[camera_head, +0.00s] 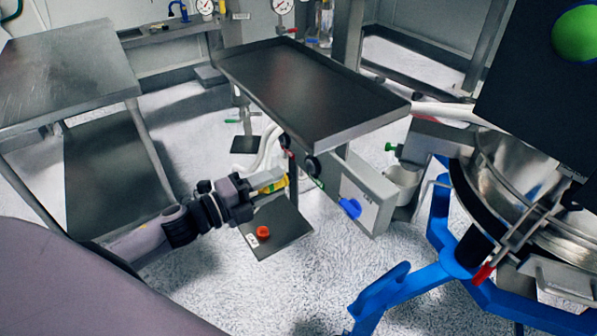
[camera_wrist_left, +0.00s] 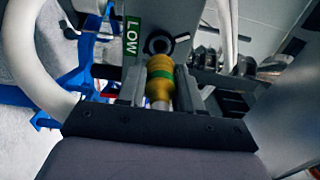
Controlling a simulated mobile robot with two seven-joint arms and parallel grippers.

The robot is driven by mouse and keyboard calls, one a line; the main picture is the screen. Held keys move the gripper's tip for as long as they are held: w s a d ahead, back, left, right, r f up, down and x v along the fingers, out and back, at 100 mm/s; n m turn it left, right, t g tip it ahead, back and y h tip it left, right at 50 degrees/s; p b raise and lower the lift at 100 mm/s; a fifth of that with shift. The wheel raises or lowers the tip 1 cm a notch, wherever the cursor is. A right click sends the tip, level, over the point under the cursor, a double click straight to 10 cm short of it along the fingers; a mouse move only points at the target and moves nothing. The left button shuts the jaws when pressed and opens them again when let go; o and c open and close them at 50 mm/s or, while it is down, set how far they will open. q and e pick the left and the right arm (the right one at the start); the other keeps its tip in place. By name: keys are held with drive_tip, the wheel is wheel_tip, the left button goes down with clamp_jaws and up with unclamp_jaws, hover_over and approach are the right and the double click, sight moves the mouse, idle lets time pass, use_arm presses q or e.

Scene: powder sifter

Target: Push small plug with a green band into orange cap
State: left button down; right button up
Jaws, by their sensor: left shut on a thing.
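My left gripper (camera_head: 268,184) is shut on the small brass-yellow plug (camera_head: 273,186) and holds it out toward the grey panel box under the tray. In the left wrist view the plug (camera_wrist_left: 160,79) sits between the fingers (camera_wrist_left: 160,92), with a green band around its middle. Its far end points at a dark round fitting (camera_wrist_left: 158,45) on a grey panel; I cannot tell if they touch. My right gripper is not in view.
A dark metal tray table (camera_head: 310,90) stands above and beyond the gripper. The grey panel box (camera_head: 368,195) has a blue knob (camera_head: 350,207). A green LOW label (camera_wrist_left: 132,38) is beside the fitting. A blue frame (camera_head: 440,265) holds the steel sifter at right.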

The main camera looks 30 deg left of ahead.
use_arm(q)
drive_tip(key=shift+s+d, duration=0.1)
drive_tip(key=shift+d, duration=0.4)
drive_tip(key=s+d+r+n+t+y, duration=0.2)
drive_tip(key=s+d+r+n+y, duration=0.2)
drive_tip(key=y, duration=0.5)
drive_tip(key=shift+s+d+r+n+t, duration=0.25)
drive_tip(key=shift+s+n, duration=0.3)
drive_tip(key=shift+n, duration=0.55)
drive_tip(key=shift+f, duration=0.1)
